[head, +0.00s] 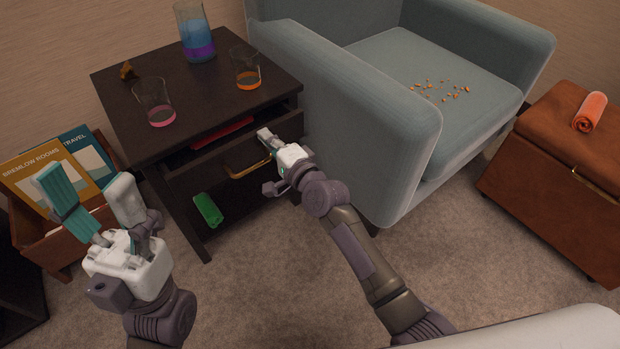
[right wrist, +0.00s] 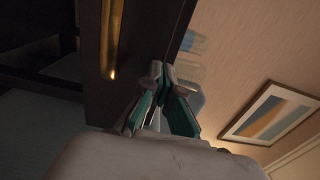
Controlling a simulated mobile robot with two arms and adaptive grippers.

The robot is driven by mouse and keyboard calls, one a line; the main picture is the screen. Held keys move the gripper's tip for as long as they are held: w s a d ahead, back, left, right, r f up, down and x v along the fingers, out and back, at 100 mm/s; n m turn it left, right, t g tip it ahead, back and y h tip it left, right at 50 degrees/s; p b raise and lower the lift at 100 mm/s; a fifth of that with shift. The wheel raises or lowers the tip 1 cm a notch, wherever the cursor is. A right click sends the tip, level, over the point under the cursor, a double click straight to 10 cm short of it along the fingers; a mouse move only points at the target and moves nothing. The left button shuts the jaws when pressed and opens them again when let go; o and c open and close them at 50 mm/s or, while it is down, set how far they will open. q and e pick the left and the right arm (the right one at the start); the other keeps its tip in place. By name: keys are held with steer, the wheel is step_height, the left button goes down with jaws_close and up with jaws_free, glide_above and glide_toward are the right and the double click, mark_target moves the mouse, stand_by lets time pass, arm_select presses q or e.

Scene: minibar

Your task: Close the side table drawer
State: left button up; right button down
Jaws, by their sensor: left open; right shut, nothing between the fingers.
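The dark side table (head: 110,88) stands at the left centre in the head view. Its drawer (head: 243,157) is partly open, with a red item (head: 222,132) showing inside and a gold handle (head: 252,170) on its front. My right gripper (head: 266,138) is shut and empty at the right end of the drawer front. In the right wrist view, the closed fingertips (right wrist: 163,72) are close against the dark drawer front (right wrist: 145,40), beside the gold handle (right wrist: 113,40); whether they touch cannot be told. My left gripper (head: 85,188) is open and empty, left of the table.
On the table stand two glasses (head: 154,108) (head: 245,75), a blue and purple vessel (head: 195,38) and a small brown item (head: 128,71). A green item (head: 208,210) lies on the lower shelf. An armchair (head: 385,130) stands close right; a book crate (head: 50,235) stands left.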

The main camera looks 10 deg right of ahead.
steer(key=shift+x, duration=1.7)
